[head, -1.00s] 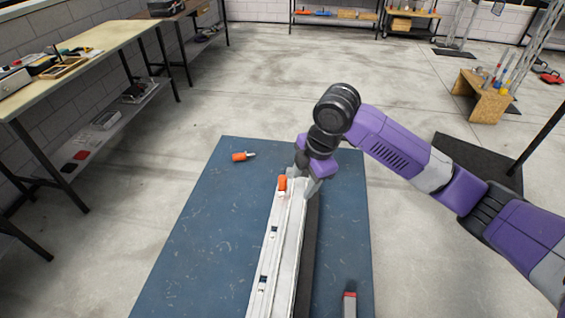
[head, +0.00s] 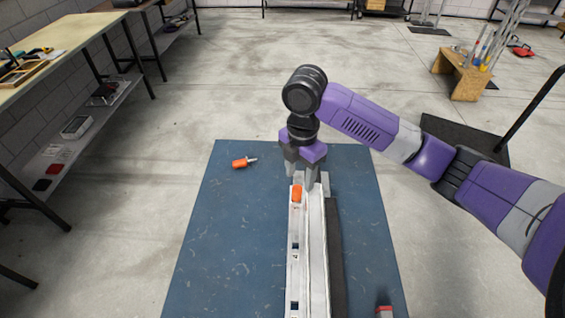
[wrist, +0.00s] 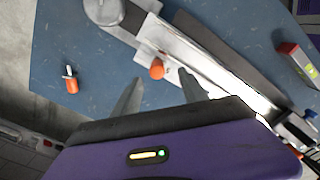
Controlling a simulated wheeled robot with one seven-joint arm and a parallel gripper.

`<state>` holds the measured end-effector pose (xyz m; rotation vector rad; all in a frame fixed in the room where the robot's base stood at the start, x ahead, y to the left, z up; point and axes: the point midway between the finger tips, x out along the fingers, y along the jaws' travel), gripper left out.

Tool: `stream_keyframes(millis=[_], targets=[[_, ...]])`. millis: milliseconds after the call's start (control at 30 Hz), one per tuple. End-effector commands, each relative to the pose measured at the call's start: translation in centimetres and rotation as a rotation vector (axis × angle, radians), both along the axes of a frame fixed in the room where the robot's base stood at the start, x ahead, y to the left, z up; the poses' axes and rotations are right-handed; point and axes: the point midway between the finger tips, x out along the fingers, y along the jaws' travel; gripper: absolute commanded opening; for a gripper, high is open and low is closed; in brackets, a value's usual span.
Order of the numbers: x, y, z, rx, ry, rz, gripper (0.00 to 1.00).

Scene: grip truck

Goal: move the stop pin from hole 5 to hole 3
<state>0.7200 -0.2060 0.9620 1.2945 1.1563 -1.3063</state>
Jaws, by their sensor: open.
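The stop pin (head: 297,193) shows as an orange head standing in the pale metal rail (head: 318,260), near its far end. My gripper (head: 301,182) is at the rail's far end, close to the orange head. In the wrist view my gripper (wrist: 159,77) is open and empty, with the orange head (wrist: 157,69) just beyond and between its fingertips. I cannot tell the height gap. The pin's shaft is hidden in the rail.
A loose orange-handled piece with a metal shank (head: 240,163) lies on the blue mat (head: 225,240), left of the rail. A red and grey block (wrist: 291,62) lies right of the rail. A workbench (head: 70,38) stands at the left. The mat left of the rail is mostly clear.

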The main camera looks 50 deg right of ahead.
Motion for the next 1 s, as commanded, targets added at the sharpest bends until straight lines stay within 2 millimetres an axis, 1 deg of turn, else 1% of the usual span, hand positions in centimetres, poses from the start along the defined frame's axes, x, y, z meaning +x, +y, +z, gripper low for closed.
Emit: stream_keyframes(millis=[167,500,600,800,1000], targets=[[-0.1,0.0,-1.0,0.002,0.002,-0.002,0.51],[-0.1,0.0,-5.8,0.002,0.003,-0.003,0.51],[-0.1,0.0,-6.8,0.001,0.002,-0.001,0.51],[-0.1,0.0,-7.8,0.000,0.000,-0.001,0.51],[-0.1,0.0,-7.8,0.000,0.000,-0.001,0.51]])
